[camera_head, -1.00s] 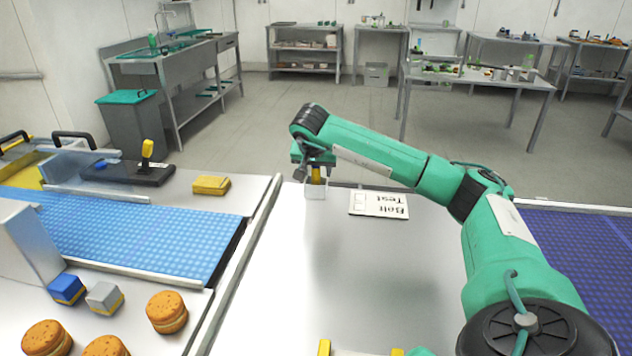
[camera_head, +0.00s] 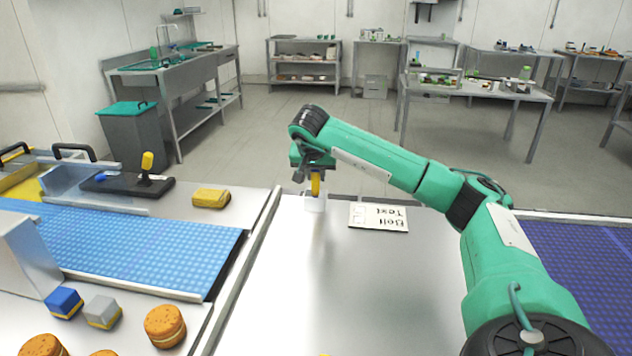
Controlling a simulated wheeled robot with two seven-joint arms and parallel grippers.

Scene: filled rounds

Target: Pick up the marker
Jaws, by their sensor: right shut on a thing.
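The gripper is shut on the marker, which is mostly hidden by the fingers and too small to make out. I cannot tell whether its lower end is still inside the cup. Of my left gripper, only a trace of yellow shows at the bottom edge, so its opening cannot be seen.
A white card with printed text (camera_head: 379,217) lies right of the cup. A blue conveyor (camera_head: 130,250), blue and grey blocks, and several round sandwiches are on the left. A yellow block (camera_head: 210,198) lies beyond. The white table's middle is clear.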

